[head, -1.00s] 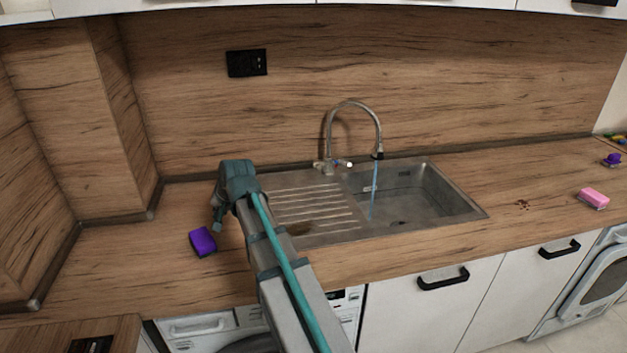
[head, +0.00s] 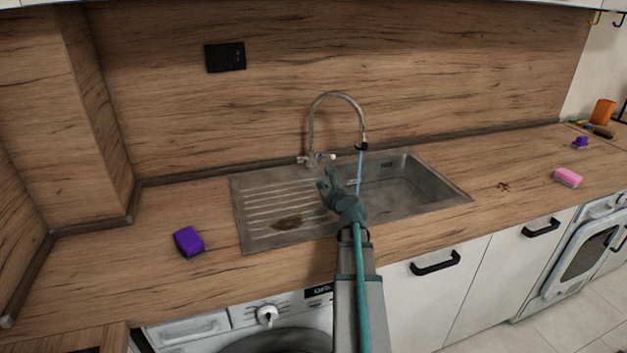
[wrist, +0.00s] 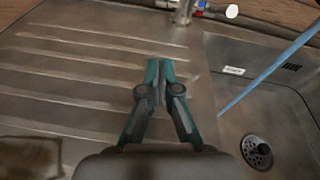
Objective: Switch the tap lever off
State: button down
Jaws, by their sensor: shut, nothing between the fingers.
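The metal tap (head: 314,135) stands behind the sink, its arched spout bending right over the basin. A blue stream of water (head: 359,170) runs from the spout; it also shows in the wrist view (wrist: 268,70). The tap lever (head: 326,156) has a pale round end and points right from the tap base; the wrist view shows this end (wrist: 232,11) at the top, past the fingertips. My gripper (head: 326,180) is shut and empty, in front of and below the lever, apart from it. In the wrist view my gripper (wrist: 158,68) is over the drainboard.
The steel sink (head: 245,205) has a ribbed drainboard on the left and a basin on the right. A purple sponge (head: 188,241) lies left on the counter, a pink sponge (head: 568,177) right. The splashback (head: 250,110) rises behind the tap.

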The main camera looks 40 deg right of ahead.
aim_at(311, 186)
jog(key=p+x, duration=0.1)
jog(key=x, duration=0.9)
jog(key=r+p, duration=0.1)
jog(key=w+r, duration=0.1)
jog(key=shift+a+r+p, duration=0.15)
jog(key=shift+r+p, duration=0.15)
jog(key=shift+p, duration=0.05)
jog(key=shift+w+r, duration=0.35)
jog(key=shift+r, duration=0.15)
jog(key=shift+r+p, duration=0.15)
jog(key=shift+p, duration=0.2)
